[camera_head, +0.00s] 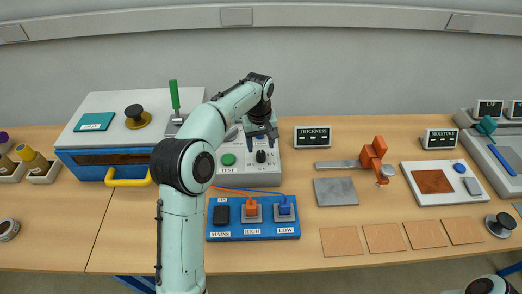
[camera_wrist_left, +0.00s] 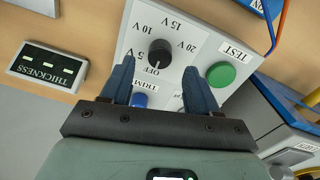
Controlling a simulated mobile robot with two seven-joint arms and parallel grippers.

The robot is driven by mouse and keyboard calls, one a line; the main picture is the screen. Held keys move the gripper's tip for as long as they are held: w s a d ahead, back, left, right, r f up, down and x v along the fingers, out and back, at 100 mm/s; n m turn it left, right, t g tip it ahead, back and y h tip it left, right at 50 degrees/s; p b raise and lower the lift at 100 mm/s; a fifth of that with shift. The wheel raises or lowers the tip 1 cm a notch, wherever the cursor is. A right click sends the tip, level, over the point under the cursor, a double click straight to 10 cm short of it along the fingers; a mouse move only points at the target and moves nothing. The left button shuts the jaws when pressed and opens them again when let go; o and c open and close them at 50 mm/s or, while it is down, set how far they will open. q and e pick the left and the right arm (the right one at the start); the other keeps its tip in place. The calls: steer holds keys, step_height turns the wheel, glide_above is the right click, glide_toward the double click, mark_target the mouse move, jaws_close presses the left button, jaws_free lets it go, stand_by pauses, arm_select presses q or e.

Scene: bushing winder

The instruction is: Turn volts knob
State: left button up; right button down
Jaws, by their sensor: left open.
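The black volts knob (camera_head: 261,156) stands on a light grey panel (camera_head: 247,181). In the left wrist view the knob (camera_wrist_left: 159,50) sits amid the labels OFF, 5 V, 10 V, 15 V and 20 V. A pale mark on its lower side seems to face OFF. My left gripper (camera_head: 262,139) is open above the panel. In the left wrist view its two blue fingers (camera_wrist_left: 159,68) point toward the knob, one to each side and a little short of it. No contact shows. My right gripper is out of view.
A green TEST button (camera_wrist_left: 220,74) is close to the right finger, and a blue TRIM button (camera_wrist_left: 138,100) shows between the fingers. A THICKNESS display (camera_head: 312,135) stands to the right. A blue switch board (camera_head: 253,233) with cables lies in front; a blue-and-white oven (camera_head: 120,130) is left.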

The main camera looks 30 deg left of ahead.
mark_target(261, 153)
arm_select(q)
steer(key=shift+f, duration=2)
steer(key=c, duration=1)
steer(key=shift+c, duration=0.2)
